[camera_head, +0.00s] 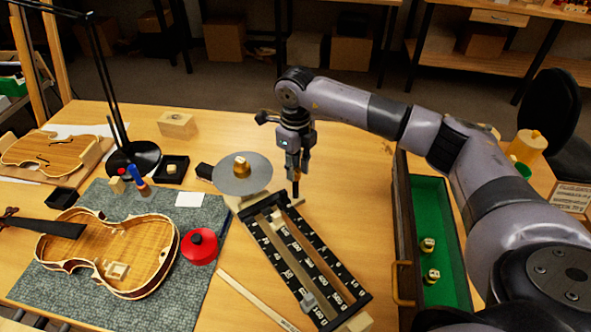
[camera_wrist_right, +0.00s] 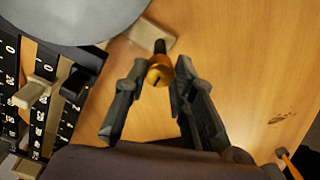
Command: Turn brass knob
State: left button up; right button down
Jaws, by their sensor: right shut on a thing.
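The balance scale stands mid-bench, with black graduated beams (camera_head: 300,262), a round grey pan (camera_head: 242,174) and a brass weight (camera_head: 240,167) on the pan. My right gripper (camera_head: 294,172) points down at the scale's far right corner, beside the pan. In the right wrist view the brass knob (camera_wrist_right: 158,75) sits between the fingertips of my right gripper (camera_wrist_right: 160,70), which is shut on it. A dark stem shows beyond the knob. In the head view the fingers largely hide the knob. My left gripper is not in view.
An open drawer with green lining (camera_head: 436,230) holds brass weights at right. A violin body (camera_head: 105,255) and a red round object (camera_head: 199,247) lie on a grey mat at left. A lamp base (camera_head: 135,159) and a wooden block (camera_head: 177,124) stand behind.

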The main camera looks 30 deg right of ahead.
aim_at(296, 171)
dwell(0.3)
jog(key=c, duration=1.3)
grip_release()
jog(key=shift+c, duration=0.2)
notch_tip(296, 171, up, 12)
